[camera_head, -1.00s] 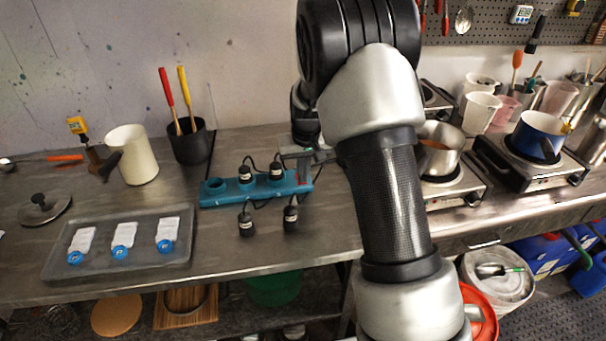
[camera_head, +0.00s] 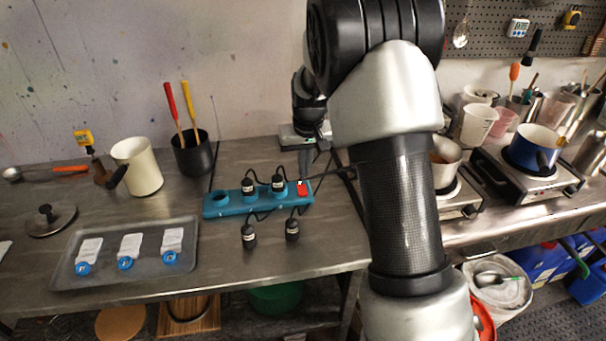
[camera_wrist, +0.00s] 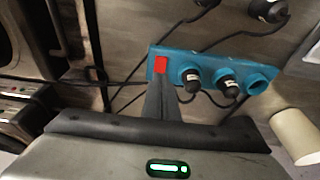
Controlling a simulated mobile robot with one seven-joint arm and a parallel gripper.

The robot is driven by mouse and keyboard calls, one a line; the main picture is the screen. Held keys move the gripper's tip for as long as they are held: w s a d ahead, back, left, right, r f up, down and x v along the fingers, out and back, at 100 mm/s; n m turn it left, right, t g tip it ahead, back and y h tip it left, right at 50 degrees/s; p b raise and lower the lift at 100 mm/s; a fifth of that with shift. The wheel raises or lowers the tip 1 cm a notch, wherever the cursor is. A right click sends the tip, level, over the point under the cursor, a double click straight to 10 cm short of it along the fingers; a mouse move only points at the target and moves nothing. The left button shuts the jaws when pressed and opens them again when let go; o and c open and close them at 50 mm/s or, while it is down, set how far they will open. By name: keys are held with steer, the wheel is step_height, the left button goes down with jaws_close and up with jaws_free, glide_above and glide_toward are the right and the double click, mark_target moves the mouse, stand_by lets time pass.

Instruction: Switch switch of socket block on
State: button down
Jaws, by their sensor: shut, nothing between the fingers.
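The teal socket block (camera_head: 232,204) lies on the metal bench. Its red switch (camera_head: 302,189) is at the block's right end in the head view. Two black plugs sit in its sockets, and one socket at the left end is empty. In the wrist view the block (camera_wrist: 183,57) runs across the upper middle, with the red switch (camera_wrist: 161,65) at its left end. My gripper (camera_wrist: 161,82) is shut and empty, its fingertips right at the lower edge of the switch in that view. I cannot tell whether they touch it. My gripper (camera_head: 304,178) also shows behind the switch in the head view.
Two loose black plugs (camera_head: 249,237) lie in front of the block with their cables. A grey tray (camera_head: 190,257) with several tagged blue items is at the left. A black pot (camera_head: 193,158) of tools stands behind. Hotplates with pots are at the right.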

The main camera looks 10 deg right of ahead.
steer(key=s+r, duration=0.3)
steer(key=r, duration=0.3)
steer(key=shift+s+r, duration=0.15)
steer(key=shift+s, duration=0.1)
